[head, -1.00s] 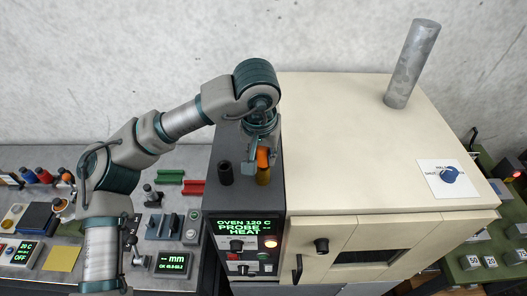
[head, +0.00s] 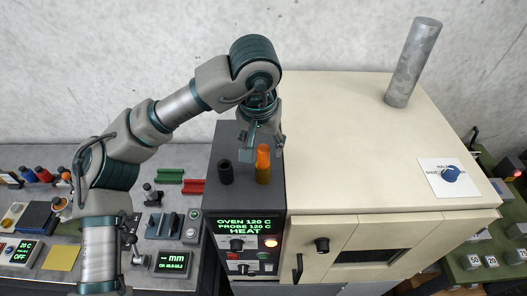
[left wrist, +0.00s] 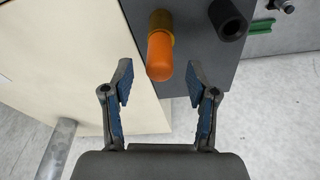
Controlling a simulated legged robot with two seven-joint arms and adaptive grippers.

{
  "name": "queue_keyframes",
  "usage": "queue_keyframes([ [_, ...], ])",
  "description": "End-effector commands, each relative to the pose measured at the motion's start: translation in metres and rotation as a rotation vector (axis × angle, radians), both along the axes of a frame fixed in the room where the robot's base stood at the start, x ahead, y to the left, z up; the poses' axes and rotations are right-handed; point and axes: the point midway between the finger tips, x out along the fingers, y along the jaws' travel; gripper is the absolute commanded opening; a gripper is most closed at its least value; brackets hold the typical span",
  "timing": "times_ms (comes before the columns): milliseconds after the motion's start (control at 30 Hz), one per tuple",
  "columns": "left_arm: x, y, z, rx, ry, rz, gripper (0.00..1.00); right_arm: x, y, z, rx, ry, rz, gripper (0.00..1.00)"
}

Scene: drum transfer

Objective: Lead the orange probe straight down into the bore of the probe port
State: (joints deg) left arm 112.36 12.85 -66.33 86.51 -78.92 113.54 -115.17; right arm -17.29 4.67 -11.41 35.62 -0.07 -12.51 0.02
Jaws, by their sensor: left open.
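The orange probe (head: 263,154) stands upright in the brass-coloured probe port (head: 263,175) on top of the dark control box. In the left wrist view the probe's rounded orange end (left wrist: 160,58) points toward the camera, with the brass collar (left wrist: 161,21) behind it. The bore itself is hidden by the probe. My left gripper (head: 265,140) is open and empty, just behind the probe in the head view. In the left wrist view its two fingers (left wrist: 159,72) are spread to either side of the probe's end, apart from it. My right gripper is not in view.
A black hollow cylinder (head: 225,173) stands left of the port. The box display (head: 245,226) reads oven 120 C, probe 120 C, heat. A cream oven (head: 340,130) with a grey pipe (head: 413,63) stands on the right. A bench (head: 185,215) with instruments lies left.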

Motion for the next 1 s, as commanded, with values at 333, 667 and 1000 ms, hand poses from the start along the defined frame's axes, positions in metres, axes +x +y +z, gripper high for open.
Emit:
queue_keyframes([
  [333, -0.012, 0.003, 0.066, 0.001, 0.0, 0.0, 0.58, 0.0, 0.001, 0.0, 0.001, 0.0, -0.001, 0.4],
  [667, -0.013, 0.003, 0.074, 0.001, 0.003, -0.001, 0.58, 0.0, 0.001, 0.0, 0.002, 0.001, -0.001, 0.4],
  [1000, -0.014, 0.003, 0.074, 0.001, 0.002, -0.001, 0.58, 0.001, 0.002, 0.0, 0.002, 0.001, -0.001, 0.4],
])
